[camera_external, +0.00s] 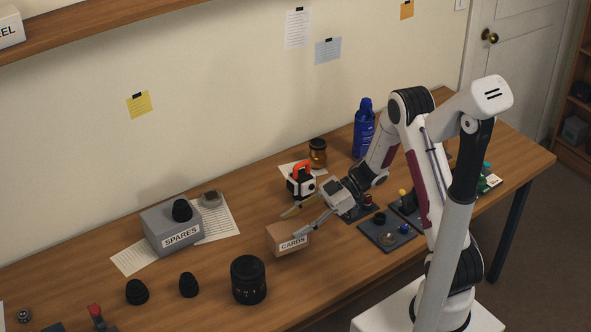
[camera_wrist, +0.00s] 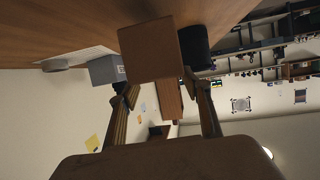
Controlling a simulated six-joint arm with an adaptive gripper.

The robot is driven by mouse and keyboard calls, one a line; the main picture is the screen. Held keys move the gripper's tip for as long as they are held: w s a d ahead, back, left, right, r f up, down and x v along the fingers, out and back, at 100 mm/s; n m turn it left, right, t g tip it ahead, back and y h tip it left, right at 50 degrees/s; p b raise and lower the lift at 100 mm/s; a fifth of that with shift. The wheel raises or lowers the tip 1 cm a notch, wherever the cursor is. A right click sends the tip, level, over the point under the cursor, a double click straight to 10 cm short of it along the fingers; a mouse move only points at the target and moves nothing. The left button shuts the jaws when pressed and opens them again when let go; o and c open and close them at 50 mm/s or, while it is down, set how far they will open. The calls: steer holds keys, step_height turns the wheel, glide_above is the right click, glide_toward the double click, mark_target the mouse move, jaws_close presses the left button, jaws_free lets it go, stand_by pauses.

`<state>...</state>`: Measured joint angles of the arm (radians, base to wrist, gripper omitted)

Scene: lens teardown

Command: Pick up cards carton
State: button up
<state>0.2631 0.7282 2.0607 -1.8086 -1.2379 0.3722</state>
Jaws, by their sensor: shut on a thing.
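The cards carton (camera_external: 287,241) is a small brown box with a white label reading CARDS, near the middle of the bench. My gripper (camera_external: 296,222) reaches it from the upper right and is shut on it. In the wrist view the carton (camera_wrist: 150,50) sits between the fingertips of my gripper (camera_wrist: 160,88), filling the upper middle. I cannot tell whether its underside touches the bench or hangs just above it.
A black lens (camera_external: 248,279) stands left of and nearer than the carton. A grey SPARES box (camera_external: 160,228) lies farther left on paper. A black-and-orange device (camera_external: 300,184) stands behind my gripper. Dark trays (camera_external: 387,232) with small parts lie to the right. Bare wood surrounds the carton.

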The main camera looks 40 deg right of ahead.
steer(key=shift+r, duration=2.85)
